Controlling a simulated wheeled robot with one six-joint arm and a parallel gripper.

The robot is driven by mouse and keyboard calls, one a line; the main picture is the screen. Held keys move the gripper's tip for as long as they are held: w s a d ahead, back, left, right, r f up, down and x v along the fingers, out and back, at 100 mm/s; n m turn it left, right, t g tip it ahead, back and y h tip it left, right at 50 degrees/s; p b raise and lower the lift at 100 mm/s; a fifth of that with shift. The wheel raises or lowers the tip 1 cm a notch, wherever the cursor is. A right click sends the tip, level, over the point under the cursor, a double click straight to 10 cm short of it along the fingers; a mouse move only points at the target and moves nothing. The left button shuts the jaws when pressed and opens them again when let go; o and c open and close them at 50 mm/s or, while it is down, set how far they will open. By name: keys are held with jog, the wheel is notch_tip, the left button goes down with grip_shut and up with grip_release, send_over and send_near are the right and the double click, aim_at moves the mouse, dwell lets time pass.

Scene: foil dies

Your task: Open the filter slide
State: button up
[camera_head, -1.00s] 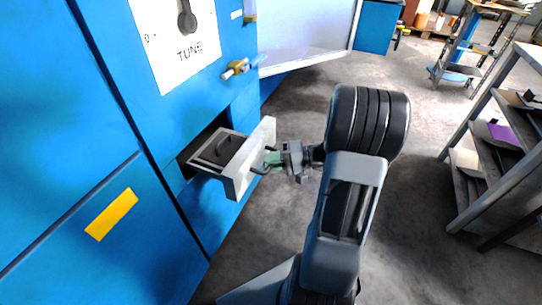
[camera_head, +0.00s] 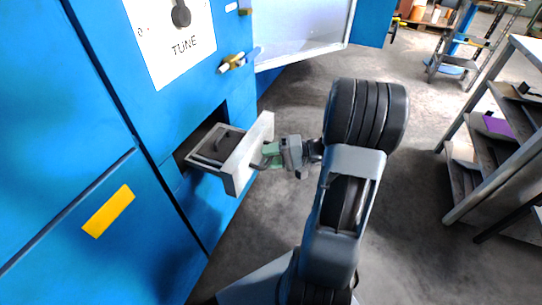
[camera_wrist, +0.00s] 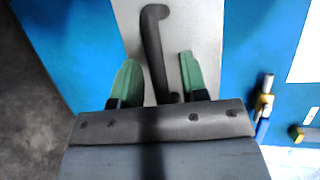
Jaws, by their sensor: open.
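The filter slide (camera_head: 240,160) is a pale grey drawer front with a tray behind it, standing out from an opening in the blue cabinet. A dark filter piece with a handle lies in its tray (camera_head: 213,148). The slide's dark bar handle (camera_wrist: 153,50) shows in the wrist view against the pale front. My gripper (camera_head: 268,155) is at the slide's front, around the handle's near end. In the wrist view my green fingertips (camera_wrist: 157,78) are apart, one on each side of the handle, with gaps visible.
A pale open door panel (camera_head: 305,30) stands behind. A grey shelf rack (camera_head: 500,140) is at the right. The floor between is clear.

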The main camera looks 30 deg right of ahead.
jog(key=p+v, duration=0.2)
jog(key=v, duration=1.1)
jog(key=shift+s+d+p, duration=0.15)
jog(key=shift+d+p, duration=0.2)
jog(key=s+a+r+n+g+h+p, duration=0.1)
jog(key=a+r+n+h+p, duration=0.1)
jog(key=a+r+h+p, duration=0.2)
jog(key=s+a+r+n+g+h+p, duration=0.1)
jog(key=a+r+n+h+p, duration=0.1)
jog(key=a+r+h+p, duration=0.3)
jog(key=s+a+r+n+g+h+p, duration=0.1)
jog(key=a+r+h+p, duration=0.3)
jog(key=a+r+p, duration=0.7)
notch_tip(320, 180, up, 12)
jog(key=n+g+p, duration=0.1)
jog(key=p, duration=0.6)
jog(key=shift+a+n+h, duration=0.4)
